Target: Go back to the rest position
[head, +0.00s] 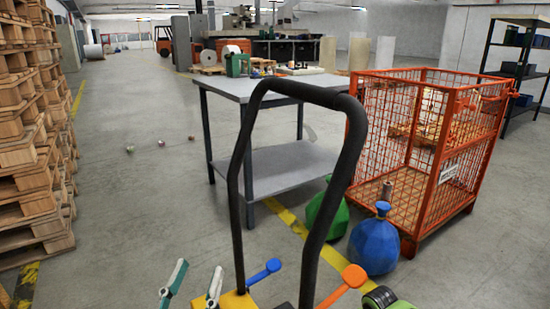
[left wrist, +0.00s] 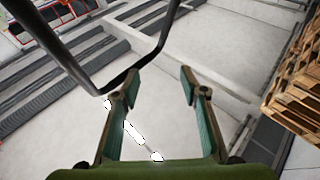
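My left gripper (head: 198,267) is at the bottom of the head view, left of a black loop handle (head: 237,185). In the left wrist view, my left gripper (left wrist: 159,80) has its two green-lined fingers spread wide apart, with nothing held between them. The black handle (left wrist: 165,35) also shows there, passing beside the left finger. My right gripper is not in view.
A grey table (head: 285,172) and an orange mesh cage (head: 440,160) stand ahead. Green (head: 325,212) and blue (head: 375,245) bags lie beside the cage. Stacked pallets (head: 30,150) line the left. Small items (head: 130,149) lie on the otherwise clear floor between pallets and table.

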